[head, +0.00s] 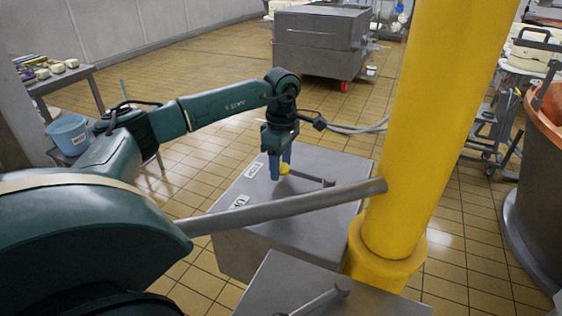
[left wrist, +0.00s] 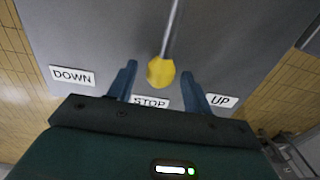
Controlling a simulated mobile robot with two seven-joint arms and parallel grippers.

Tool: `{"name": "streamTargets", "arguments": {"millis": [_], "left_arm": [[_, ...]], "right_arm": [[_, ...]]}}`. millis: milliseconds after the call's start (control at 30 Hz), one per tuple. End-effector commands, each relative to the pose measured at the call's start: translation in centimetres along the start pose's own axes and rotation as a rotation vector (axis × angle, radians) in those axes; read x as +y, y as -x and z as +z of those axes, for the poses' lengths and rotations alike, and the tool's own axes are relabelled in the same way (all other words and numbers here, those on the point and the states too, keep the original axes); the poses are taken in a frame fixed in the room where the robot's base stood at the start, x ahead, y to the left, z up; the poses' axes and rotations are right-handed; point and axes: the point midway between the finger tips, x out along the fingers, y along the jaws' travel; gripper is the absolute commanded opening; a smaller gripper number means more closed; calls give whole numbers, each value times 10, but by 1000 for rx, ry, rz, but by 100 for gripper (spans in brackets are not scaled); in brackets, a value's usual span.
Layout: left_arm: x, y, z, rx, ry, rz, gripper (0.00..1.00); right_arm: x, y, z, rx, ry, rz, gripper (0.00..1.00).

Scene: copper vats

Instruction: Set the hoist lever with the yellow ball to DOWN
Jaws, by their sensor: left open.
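The hoist lever is a thin grey rod (head: 310,178) ending in a yellow ball (head: 284,168), on top of a grey box (head: 325,160). In the left wrist view the ball (left wrist: 160,71) points toward the STOP label (left wrist: 150,102), partly hidden by my gripper. The DOWN label (left wrist: 72,75) is to the left and the UP label (left wrist: 221,101) to the right. My left gripper (head: 280,170) is open, its blue fingers on either side of the ball; in the wrist view (left wrist: 159,82) gaps show beside the ball. My right gripper is not in view.
A yellow pillar (head: 425,120) stands right of the box, with a grey bar (head: 290,207) crossing in front. Another grey box (head: 290,280) with a lever is at the bottom. A copper vat (head: 545,130) is at right; a blue bucket (head: 68,134) is at left.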

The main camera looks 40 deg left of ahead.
Motion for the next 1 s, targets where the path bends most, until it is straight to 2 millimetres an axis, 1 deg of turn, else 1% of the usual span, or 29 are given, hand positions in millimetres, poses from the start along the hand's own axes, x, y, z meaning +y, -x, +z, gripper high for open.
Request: {"name": "streamTargets", "arguments": {"millis": [300,900,1000], "left_arm": [[0,-3,0,0,0,0,50],[0,-2,0,0,0,0,0],[0,-2,0,0,0,0,0]], "right_arm": [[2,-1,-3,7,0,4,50],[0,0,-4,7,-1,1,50],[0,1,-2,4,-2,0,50]]}}
